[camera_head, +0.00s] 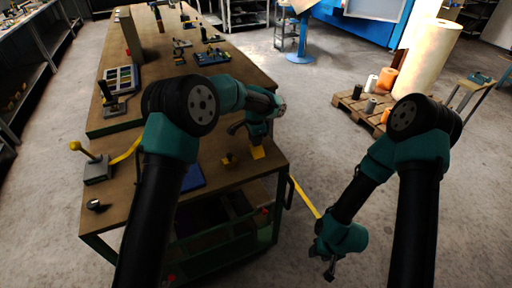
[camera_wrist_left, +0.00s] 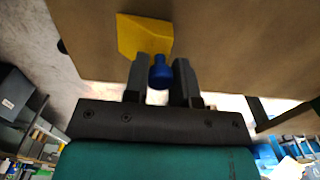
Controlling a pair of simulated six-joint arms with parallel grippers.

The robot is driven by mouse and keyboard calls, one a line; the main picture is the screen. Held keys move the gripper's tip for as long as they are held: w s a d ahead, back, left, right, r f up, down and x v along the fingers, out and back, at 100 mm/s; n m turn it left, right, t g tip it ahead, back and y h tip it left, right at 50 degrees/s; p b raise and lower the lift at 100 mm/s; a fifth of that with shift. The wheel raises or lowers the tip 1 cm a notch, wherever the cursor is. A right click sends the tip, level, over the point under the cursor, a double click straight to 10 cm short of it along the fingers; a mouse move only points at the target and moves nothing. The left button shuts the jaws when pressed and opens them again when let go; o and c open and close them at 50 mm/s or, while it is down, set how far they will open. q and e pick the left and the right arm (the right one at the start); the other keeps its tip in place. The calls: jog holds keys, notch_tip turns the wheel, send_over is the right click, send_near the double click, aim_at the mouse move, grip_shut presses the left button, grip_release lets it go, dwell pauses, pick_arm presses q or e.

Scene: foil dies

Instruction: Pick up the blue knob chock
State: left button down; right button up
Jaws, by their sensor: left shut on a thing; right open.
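The blue knob chock is a yellow wedge (camera_wrist_left: 143,36) with a blue knob (camera_wrist_left: 160,73). In the left wrist view the knob sits between the two dark fingers of my left gripper (camera_wrist_left: 161,76), which is shut on it. In the head view the yellow wedge (camera_head: 257,153) shows just below my left gripper (camera_head: 256,143), by the right edge of the workbench. The knob is hidden there, and I cannot tell whether the wedge touches the bench. My right gripper (camera_head: 330,274) is open and empty, low over the floor to the right of the bench.
A small yellow and dark piece (camera_head: 230,160) lies on the bench (camera_head: 222,205) left of the chock. A blue flat item (camera_head: 192,178) and a yellow-knobbed lever block (camera_head: 97,168) are further left. A pallet (camera_head: 351,106) with rolls stands on the floor at right.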

pick_arm(q)
jog(key=shift+r, duration=0.1)
jog(key=shift+r, duration=0.55)
notch_tip(320, 180, up, 2)
jog(key=shift+r, duration=0.25)
jog(key=s+r, duration=0.1)
jog(key=s, duration=1.5)
jog(key=shift+r, duration=0.1)
